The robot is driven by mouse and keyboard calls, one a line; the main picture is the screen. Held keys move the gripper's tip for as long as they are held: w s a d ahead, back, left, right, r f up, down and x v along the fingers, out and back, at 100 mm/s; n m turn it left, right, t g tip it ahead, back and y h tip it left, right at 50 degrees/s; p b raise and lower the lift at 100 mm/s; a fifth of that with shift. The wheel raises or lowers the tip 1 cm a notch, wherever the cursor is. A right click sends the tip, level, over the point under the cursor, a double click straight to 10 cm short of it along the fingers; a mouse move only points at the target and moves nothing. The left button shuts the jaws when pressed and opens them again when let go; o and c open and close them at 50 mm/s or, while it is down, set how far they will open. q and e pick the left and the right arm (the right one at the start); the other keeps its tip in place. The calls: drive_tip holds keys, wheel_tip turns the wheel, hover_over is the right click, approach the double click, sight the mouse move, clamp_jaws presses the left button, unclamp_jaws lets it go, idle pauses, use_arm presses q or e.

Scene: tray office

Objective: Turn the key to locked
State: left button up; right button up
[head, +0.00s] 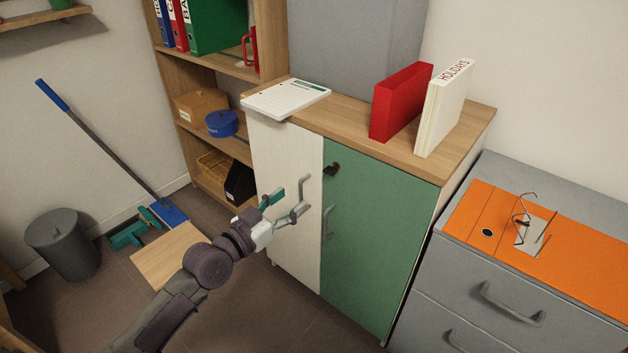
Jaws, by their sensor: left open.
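A small dark key (331,169) sits in the lock near the top left corner of the cabinet's green door (375,225). It is too small to tell which way it is turned. The white door (285,190) beside it is closed, as is the green one. My left gripper (289,202) is open and empty in front of the white door, below and to the left of the key, apart from it. My right gripper is not in view.
A paper pad (286,98), a red binder (400,101) and a white "HOLIDAYS" binder (443,108) stand or lie on the cabinet top. A grey drawer unit (500,283) is at right. A bin (63,244), mop (105,145) and board (166,256) are at left.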

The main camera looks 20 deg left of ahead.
sight(327, 173)
use_arm(q)
drive_tip(key=b+x, duration=0.1)
drive_tip(key=x, duration=1.2)
drive_tip(key=shift+f, duration=0.1)
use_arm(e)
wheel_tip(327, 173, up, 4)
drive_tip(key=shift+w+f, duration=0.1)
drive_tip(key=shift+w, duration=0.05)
use_arm(q)
clamp_jaws()
